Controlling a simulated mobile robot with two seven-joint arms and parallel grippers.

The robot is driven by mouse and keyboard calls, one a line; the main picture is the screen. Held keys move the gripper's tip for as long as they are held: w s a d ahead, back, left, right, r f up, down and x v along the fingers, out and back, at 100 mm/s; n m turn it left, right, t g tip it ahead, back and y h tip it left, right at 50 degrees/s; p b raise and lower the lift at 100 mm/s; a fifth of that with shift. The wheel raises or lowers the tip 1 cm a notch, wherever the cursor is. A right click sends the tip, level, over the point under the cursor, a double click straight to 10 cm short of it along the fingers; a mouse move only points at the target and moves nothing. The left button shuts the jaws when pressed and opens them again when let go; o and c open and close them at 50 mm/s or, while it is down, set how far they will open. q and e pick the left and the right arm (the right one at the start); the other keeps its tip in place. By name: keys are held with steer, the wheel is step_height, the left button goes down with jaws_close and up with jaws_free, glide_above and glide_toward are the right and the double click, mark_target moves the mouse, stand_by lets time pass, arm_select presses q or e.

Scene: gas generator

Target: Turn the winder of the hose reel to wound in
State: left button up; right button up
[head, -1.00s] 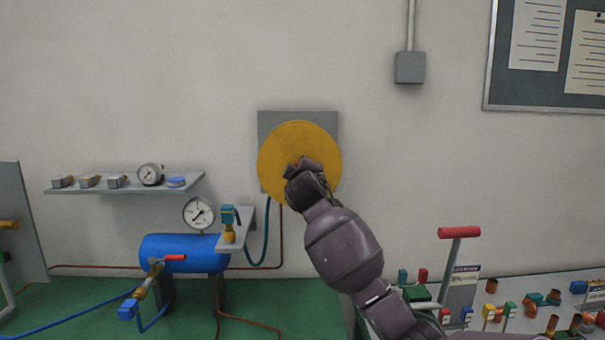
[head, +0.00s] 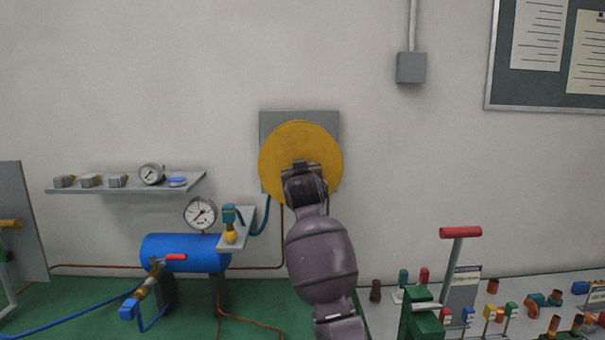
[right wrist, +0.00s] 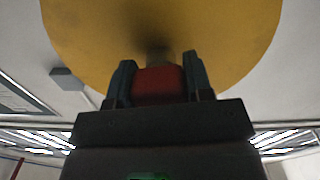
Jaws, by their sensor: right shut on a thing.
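The hose reel is a yellow disc (head: 300,138) on a grey plate (head: 328,118) fixed to the wall. It also fills the top of the right wrist view (right wrist: 225,35). My right gripper (head: 299,165) is in front of the disc's middle in the head view. In the right wrist view its two fingers (right wrist: 158,82) are shut on a red winder handle (right wrist: 158,84), which stands out from the disc on a dark stem. In the head view the gripper hides the handle. A blue hose (head: 267,222) hangs below the reel. My left gripper is not in view.
A blue tank (head: 185,252) with a gauge (head: 200,213) and a small side shelf (head: 238,228) stand left of my arm. A wall shelf (head: 120,188) holds small parts. A red-handled lever (head: 460,233) and several fittings are at the right.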

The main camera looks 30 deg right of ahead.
steer(key=shift+f+m, duration=0.1)
steer(key=shift+m, duration=0.9)
steer(key=o, duration=0.9)
steer(key=b+v, duration=0.1)
steer(key=v, duration=0.9)
steer(key=shift+s+a, duration=0.2)
steer(key=shift+s, duration=0.1)
